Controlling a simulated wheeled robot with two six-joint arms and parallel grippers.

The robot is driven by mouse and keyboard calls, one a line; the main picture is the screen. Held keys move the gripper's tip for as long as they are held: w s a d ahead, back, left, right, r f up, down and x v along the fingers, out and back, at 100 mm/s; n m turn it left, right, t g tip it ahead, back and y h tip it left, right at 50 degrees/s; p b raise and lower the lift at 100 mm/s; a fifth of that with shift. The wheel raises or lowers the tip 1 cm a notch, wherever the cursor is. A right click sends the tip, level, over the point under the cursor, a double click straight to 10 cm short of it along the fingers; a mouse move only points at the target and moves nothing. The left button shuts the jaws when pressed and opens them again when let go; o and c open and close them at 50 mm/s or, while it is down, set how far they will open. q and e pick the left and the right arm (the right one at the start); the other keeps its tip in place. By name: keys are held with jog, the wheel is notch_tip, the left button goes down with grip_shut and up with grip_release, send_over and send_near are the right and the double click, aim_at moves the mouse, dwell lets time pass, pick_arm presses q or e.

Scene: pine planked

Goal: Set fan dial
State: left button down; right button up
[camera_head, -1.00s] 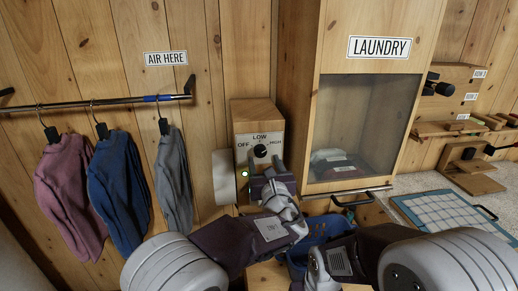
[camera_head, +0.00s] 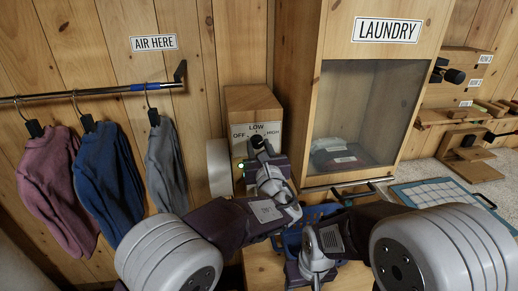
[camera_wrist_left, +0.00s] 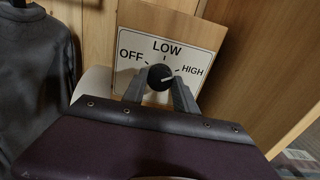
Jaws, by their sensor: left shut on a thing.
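The fan dial is a round black knob (camera_wrist_left: 160,77) on a white plate (camera_wrist_left: 190,50) marked OFF, LOW and HIGH, fixed to a wooden box (camera_head: 250,101). In the left wrist view the knob's white mark points right, close to the HIGH side. My left gripper (camera_head: 259,145) is shut on the knob, with one finger on each side of it. In the head view the gripper partly hides the knob and the lower plate. My right gripper (camera_head: 309,268) is low in the middle, away from the dial; its fingers are unclear.
A white round part (camera_head: 219,168) and a small green light (camera_head: 240,166) are left of the gripper. Clothes hang from a rail (camera_head: 100,93) at left. A laundry cabinet (camera_head: 300,90) stands close on the right. A blue basket (camera_head: 290,240) is below.

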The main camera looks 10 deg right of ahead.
pick_arm(q)
jog(key=shift+f+b, duration=0.25)
jog(key=shift+b, duration=0.1)
jog(key=n+b, duration=1)
jog(key=b, duration=0.4)
jog(key=n+b, duration=0.2)
jog(key=n, duration=0.1)
jog(key=shift+b, duration=0.35)
jog(key=n+b, duration=0.1)
jog(key=n, duration=0.1)
jog(key=n+b, duration=0.1)
jog(key=shift+r+n, duration=0.2)
jog(key=shift+n, duration=0.2)
jog(key=n+b, duration=0.2)
jog(key=n, duration=0.1)
jog(key=shift+r, duration=0.15)
jog(key=shift+r+n+b, duration=0.2)
jog(key=shift+n+b, duration=0.3)
jog(key=shift+n, duration=1.4)
